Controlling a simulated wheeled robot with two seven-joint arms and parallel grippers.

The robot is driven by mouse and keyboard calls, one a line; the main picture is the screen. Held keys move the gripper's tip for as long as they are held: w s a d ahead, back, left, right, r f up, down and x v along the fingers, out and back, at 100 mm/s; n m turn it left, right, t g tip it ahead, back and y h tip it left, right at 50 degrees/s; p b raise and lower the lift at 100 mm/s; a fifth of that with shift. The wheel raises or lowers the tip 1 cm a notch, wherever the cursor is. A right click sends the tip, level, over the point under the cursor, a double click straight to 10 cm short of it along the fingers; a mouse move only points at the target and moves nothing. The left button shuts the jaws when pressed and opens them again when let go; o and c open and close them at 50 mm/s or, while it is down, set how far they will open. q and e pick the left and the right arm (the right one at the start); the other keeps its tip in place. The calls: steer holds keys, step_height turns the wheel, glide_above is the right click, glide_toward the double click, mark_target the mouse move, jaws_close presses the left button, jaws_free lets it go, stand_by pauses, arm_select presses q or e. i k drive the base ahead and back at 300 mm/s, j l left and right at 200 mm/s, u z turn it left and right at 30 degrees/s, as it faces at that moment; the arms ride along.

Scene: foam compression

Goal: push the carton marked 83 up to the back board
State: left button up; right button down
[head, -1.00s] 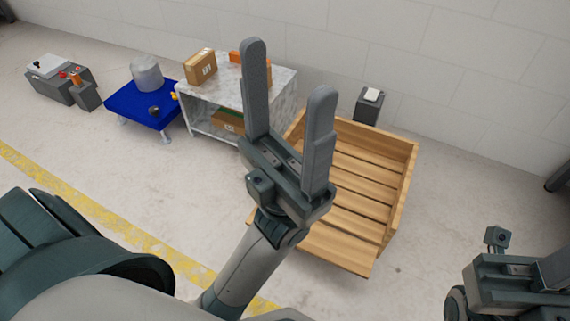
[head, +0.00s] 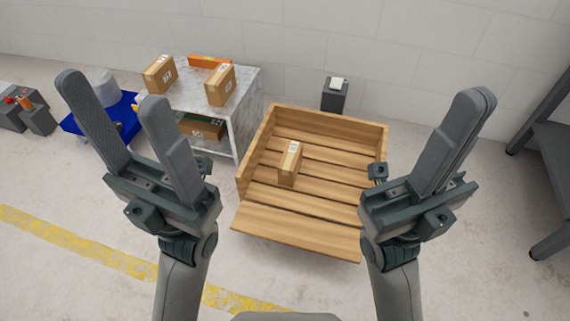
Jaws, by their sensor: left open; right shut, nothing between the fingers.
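A small brown carton (head: 288,165) with a pale label on top stands on the slats of a wooden pallet box (head: 318,215). Its number is too small to read. The back board (head: 330,125) rises along the far side of the box, with a gap of bare slats between it and the carton. My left gripper (head: 112,90) is open and empty, raised at the left in front of the marble-look table. My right gripper (head: 475,100) is shut and empty, raised to the right of the box. Neither gripper touches the carton.
Two more cartons (head: 159,75) (head: 220,85) and an orange item (head: 209,61) sit on the table (head: 250,85); another carton (head: 203,128) is on its lower shelf. A dark bin (head: 335,97) stands behind the box. A dark bench (head: 550,150) stands at the right.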

mark_target(287, 169)
steer(key=i+j, duration=0.7)
steer(key=j+u, duration=0.05)
steer(key=j, duration=0.05)
